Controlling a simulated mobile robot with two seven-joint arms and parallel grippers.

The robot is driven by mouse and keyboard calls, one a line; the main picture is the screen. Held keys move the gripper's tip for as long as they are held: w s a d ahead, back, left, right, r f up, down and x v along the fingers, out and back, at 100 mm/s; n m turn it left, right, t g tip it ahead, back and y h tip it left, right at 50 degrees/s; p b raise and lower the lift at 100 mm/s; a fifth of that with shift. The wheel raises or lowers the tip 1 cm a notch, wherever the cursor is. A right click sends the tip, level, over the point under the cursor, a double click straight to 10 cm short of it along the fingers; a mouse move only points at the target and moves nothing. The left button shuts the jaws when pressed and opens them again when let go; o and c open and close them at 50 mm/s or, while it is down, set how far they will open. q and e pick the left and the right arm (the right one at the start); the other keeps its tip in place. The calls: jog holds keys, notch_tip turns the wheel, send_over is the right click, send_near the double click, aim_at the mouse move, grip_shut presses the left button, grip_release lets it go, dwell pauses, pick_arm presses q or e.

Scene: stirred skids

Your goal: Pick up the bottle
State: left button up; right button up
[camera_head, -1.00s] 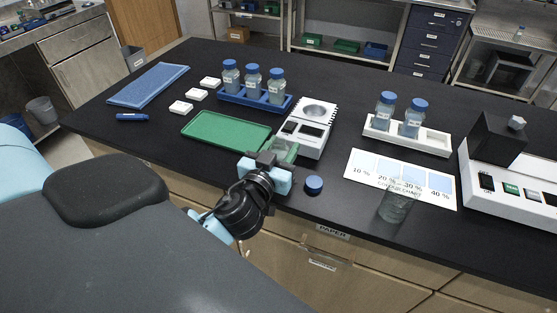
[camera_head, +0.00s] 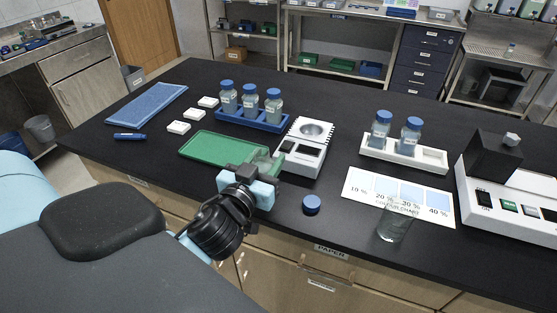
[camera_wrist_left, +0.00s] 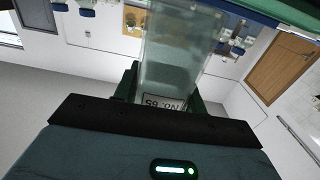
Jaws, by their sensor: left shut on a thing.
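My left gripper (camera_head: 260,168) is shut on a clear glass bottle (camera_wrist_left: 175,60), in front of the balance and near the green tray. In the left wrist view the bottle stands between the fingers (camera_wrist_left: 165,95), with a label reading "NO. 65" low on it. In the head view the bottle is mostly hidden by the gripper. A loose blue cap (camera_head: 311,204) lies on the black bench to the right of the gripper. My right gripper is not in view.
The green tray (camera_head: 212,147) and balance (camera_head: 302,160) lie close beyond the gripper. A blue rack (camera_head: 232,117) and white rack (camera_head: 372,148) hold capped bottles. A glass beaker (camera_head: 393,228) stands by the colour chart (camera_head: 362,187). Bench (camera_head: 310,237) is clear around the cap.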

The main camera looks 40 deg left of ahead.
pick_arm(q)
jog(key=s+a+r+p, duration=0.1)
jog(key=s+a, duration=0.3)
jog(key=s, duration=0.7)
jog(key=shift+s+a+p, duration=0.35)
jog(key=shift+a+p, duration=0.05)
jog(key=shift+p, duration=0.45)
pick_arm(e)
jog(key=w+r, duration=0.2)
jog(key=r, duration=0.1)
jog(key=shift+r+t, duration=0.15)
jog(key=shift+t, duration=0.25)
pick_arm(q)
jog(key=shift+r, duration=0.1)
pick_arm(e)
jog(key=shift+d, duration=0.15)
